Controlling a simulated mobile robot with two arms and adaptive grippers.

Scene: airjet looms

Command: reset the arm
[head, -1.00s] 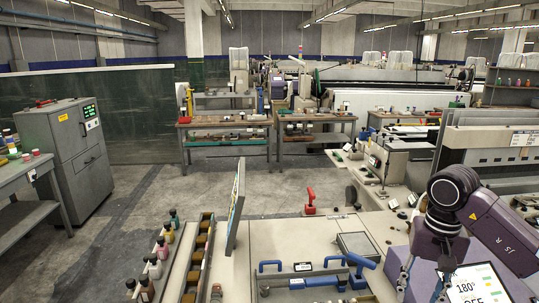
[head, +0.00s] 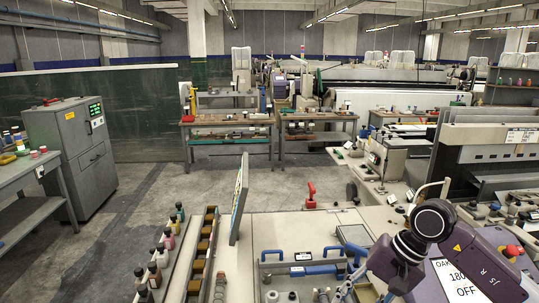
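My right arm (head: 436,222), dark purple with a black joint, comes in from the lower right, bends at the joint and points down toward the picture's bottom edge. No gripper fingers can be made out at its lower end. My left arm and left gripper are not in view. Near the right arm, a bench top (head: 275,233) holds a blue-handled frame (head: 300,268) and a red lever (head: 310,196).
A white sign reading "180" and "OFF" (head: 458,284) lies behind the arm. A row of small bottles (head: 155,275) and a slotted rack (head: 202,254) stand at lower left. A grey cabinet (head: 70,155) stands at far left. Open floor (head: 140,215) lies between.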

